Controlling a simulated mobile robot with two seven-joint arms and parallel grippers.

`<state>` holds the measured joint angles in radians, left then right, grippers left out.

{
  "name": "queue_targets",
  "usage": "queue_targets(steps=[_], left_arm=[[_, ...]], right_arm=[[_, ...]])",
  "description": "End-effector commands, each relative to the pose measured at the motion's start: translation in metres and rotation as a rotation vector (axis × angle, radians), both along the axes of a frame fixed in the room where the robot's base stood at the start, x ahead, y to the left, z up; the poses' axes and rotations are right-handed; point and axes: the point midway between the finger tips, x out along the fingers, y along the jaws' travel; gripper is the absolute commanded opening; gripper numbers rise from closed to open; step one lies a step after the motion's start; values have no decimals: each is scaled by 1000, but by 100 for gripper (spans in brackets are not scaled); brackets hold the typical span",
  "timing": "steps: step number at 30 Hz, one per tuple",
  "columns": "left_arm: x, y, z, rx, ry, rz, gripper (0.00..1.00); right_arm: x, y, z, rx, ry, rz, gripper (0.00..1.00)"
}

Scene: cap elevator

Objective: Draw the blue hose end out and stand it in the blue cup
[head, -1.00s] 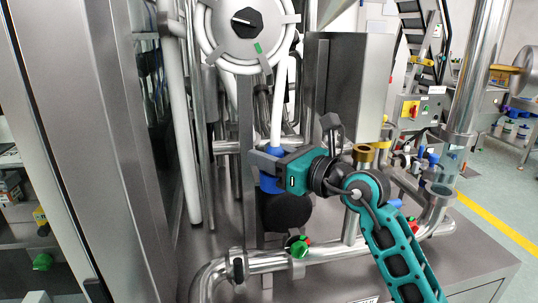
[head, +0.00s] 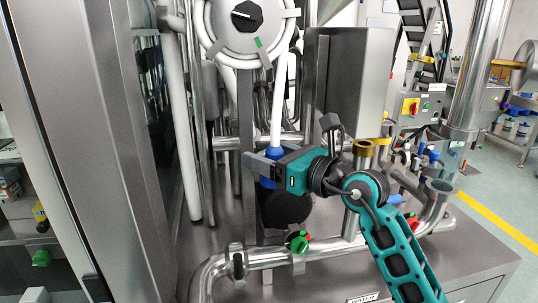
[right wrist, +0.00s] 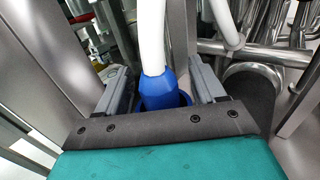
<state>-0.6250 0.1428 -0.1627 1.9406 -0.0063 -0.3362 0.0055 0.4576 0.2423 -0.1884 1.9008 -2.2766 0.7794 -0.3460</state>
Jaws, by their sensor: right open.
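The white hose (head: 278,105) hangs down to its blue hose end (head: 274,152). In the right wrist view the blue hose end (right wrist: 157,88) stands nearly upright between the jaws of my right gripper (right wrist: 163,88). Those jaws are open, with a gap visible on the left side. A darker blue rim (right wrist: 184,98) shows around its foot, perhaps the blue cup; blue also shows below the jaws in the head view. How deep the end sits is hidden. My right gripper (head: 262,165) reaches in from the right in the head view. My left gripper is out of view.
A steel pipe with a green-and-red valve (head: 298,242) runs in front, below the gripper. A steel box (head: 350,80) stands behind, a brass-rimmed pipe (head: 364,149) to the right. A cabinet wall fills the left.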

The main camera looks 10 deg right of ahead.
Motion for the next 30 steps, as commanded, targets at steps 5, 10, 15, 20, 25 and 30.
queue_targets(steps=[5,10,15,20,25,30], left_arm=[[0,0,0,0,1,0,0],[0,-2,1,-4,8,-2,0],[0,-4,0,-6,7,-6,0],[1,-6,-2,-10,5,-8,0],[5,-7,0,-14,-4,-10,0],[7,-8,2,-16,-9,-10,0]], right_arm=[[0,0,-1,0,2,0,69],[-10,-9,-1,-2,1,-2,69],[-39,-31,-2,-5,1,-2,69],[-68,-53,-2,-5,2,-2,69],[-90,-70,-1,-2,2,-1,69],[-101,-78,0,-1,1,0,69]])
